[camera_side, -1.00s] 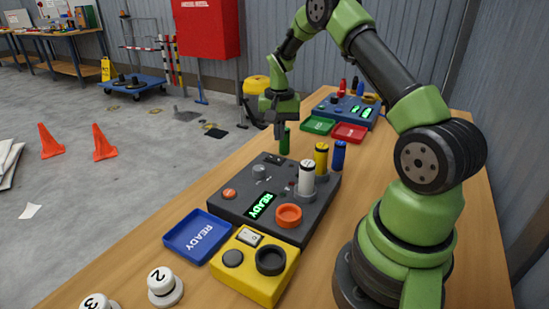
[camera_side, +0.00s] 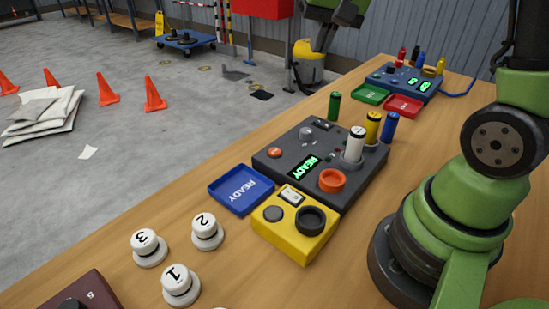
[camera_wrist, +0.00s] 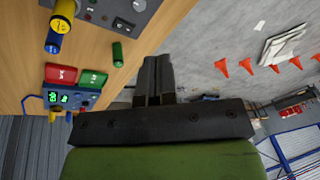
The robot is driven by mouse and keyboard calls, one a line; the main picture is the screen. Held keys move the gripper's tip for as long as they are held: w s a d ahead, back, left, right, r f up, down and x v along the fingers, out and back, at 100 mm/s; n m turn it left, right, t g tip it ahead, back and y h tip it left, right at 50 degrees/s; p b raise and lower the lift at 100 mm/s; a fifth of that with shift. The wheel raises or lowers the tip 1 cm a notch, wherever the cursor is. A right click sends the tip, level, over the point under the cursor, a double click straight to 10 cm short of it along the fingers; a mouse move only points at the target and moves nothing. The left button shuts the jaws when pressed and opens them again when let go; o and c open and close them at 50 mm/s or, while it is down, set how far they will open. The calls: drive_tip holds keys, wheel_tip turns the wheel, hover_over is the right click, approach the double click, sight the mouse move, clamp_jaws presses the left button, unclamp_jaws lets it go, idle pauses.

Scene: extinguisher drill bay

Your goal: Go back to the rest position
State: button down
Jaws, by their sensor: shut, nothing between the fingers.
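My gripper (camera_side: 324,42) is high at the top edge of the side view, well above and beyond the bench. Its upper part and much of my arm are cut off by the frame. In the wrist view its two dark fingers (camera_wrist: 154,80) are together with nothing between them. A dark console (camera_side: 285,152) with a lit READY display sits on the wooden bench (camera_side: 180,180). A white cylinder (camera_side: 354,146) stands upright on it. A green cylinder (camera_side: 334,106) stands on the bench behind it. Yellow (camera_side: 373,126) and blue (camera_side: 390,128) cylinders stand at its right rear.
A blue READY tray (camera_side: 226,204) and yellow button box (camera_side: 268,232) stand before the console. Numbered white knobs (camera_side: 207,232) are nearer. A blue console (camera_side: 385,82) with green (camera_side: 370,95) and red (camera_side: 404,107) trays stands farther back. Orange cones (camera_side: 154,95) stand on the floor.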

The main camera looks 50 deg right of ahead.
drive_tip(key=s+a+r+n+t+y, duration=0.1)
drive_tip(key=s+a+r+n+t, duration=0.1)
drive_tip(key=s+a, duration=0.3)
drive_tip(key=s+a+r+n+t+y, duration=0.1)
drive_tip(key=s+a+r+n+t, duration=0.1)
drive_tip(key=s+a, duration=0.4)
drive_tip(key=s, duration=0.4)
drive_tip(key=shift+a+r+n, duration=0.15)
drive_tip(key=shift+n, duration=0.15)
